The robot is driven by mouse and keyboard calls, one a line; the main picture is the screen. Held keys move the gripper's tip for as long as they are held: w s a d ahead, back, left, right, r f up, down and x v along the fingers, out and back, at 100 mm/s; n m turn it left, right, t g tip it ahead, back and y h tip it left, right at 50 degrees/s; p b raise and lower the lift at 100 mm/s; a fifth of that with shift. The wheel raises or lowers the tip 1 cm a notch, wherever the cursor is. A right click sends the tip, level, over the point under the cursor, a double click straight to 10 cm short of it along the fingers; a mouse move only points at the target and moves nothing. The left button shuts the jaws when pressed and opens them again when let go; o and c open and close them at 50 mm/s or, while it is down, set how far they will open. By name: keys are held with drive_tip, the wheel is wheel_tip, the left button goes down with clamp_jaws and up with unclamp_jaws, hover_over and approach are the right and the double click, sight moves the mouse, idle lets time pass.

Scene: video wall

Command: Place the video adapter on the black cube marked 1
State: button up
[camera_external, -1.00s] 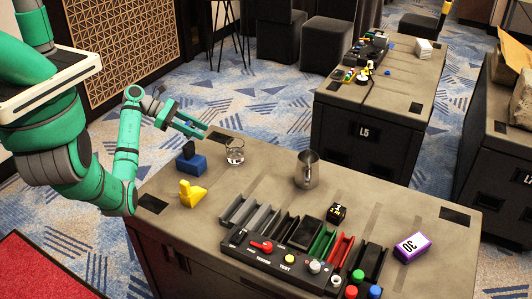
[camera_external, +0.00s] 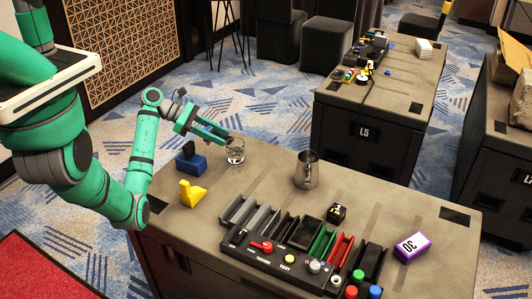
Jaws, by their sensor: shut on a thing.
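The small black cube with a yellow mark (camera_external: 336,213) stands on the near table, right of centre, just behind the row of coloured trays. A blue block with a black upright part (camera_external: 191,161) stands at the table's left; it may be the video adapter, but it is too small to be sure. My gripper (camera_external: 230,139) is at the table's far left edge, shut on the clear glass (camera_external: 235,153). Its fingers are at the glass's rim. The glass is upright and appears to be at table height.
A metal pitcher (camera_external: 307,170) stands right of the glass. A yellow piece (camera_external: 191,193) lies in front of the blue block. A button panel (camera_external: 272,257) with trays fills the front middle. A purple block (camera_external: 411,247) lies at right.

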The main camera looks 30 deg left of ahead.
drive_tip(key=s+d+r, duration=0.1)
drive_tip(key=s+d, duration=0.2)
drive_tip(key=d, duration=1.3)
drive_tip(key=s+d+r+m+g, duration=0.1)
drive_tip(key=s+d+r, duration=0.1)
drive_tip(key=d, duration=1.4)
drive_tip(key=shift+s+d, duration=0.2)
drive_tip(key=shift+s, duration=0.55)
drive_tip(key=s+d, duration=0.1)
drive_tip(key=d, duration=0.1)
drive_tip(key=s+d+r, duration=0.1)
drive_tip(key=s+d, duration=0.1)
drive_tip(key=d, duration=0.1)
drive_tip(key=s+d+r, duration=0.1)
drive_tip(key=s+d, duration=0.1)
drive_tip(key=shift+s+d, duration=0.25)
drive_tip(key=shift+d, duration=0.15)
hover_over(336, 214)
drive_tip(key=s, duration=0.2)
wheel_tip(336, 214, down, 4)
drive_tip(key=shift+w+d+f, duration=0.5)
drive_tip(key=shift+w+f, duration=0.3)
drive_tip(key=shift+f, duration=0.7)
drive_tip(key=shift+w+d+f, duration=0.45)
drive_tip(key=shift+w+f, duration=0.4)
drive_tip(key=shift+f, duration=0.65)
drive_tip(key=shift+w+d+f, duration=0.5)
drive_tip(key=shift+w+f, duration=0.3)
drive_tip(key=shift+f, duration=0.7)
